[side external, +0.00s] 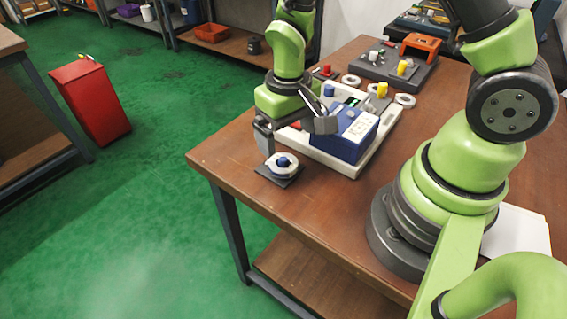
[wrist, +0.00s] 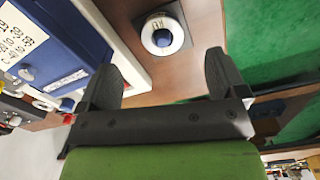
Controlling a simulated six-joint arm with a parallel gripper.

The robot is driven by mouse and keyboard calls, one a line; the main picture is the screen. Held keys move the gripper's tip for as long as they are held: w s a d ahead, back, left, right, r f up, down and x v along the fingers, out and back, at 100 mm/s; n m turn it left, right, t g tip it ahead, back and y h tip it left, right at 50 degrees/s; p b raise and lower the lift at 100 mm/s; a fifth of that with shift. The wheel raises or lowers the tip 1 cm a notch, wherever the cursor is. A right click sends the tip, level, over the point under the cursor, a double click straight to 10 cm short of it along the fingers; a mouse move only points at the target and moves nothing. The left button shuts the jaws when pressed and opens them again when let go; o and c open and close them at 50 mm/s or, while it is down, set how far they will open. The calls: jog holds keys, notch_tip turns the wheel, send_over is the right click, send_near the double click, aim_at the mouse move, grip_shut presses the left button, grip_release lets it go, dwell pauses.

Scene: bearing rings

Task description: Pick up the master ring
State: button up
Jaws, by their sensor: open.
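A pale metal ring (side external: 283,166), which looks like the master ring, sits around a blue knob on a dark square base near the table's front left corner. In the wrist view the ring (wrist: 163,34) shows around the blue knob, with small dark markings on it. My gripper (side external: 291,138) is above the ring in the side view. It is open, with its two dark fingers (wrist: 166,75) spread apart and nothing between them. The ring lies beyond the fingertips in the wrist view and is not touched.
A blue gauge box (side external: 344,135) stands on a white tray (side external: 352,172) right beside the ring's base. The table's edge (side external: 222,178) is close on the left.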

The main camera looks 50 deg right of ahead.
aim_at(285, 160)
jog(key=f, duration=0.7)
jog(key=shift+w+f, duration=0.2)
jog(key=shift+w, duration=0.15)
jog(key=c, duration=1.2)
jog(key=shift+o, duration=0.2)
jog(key=shift+r, duration=0.15)
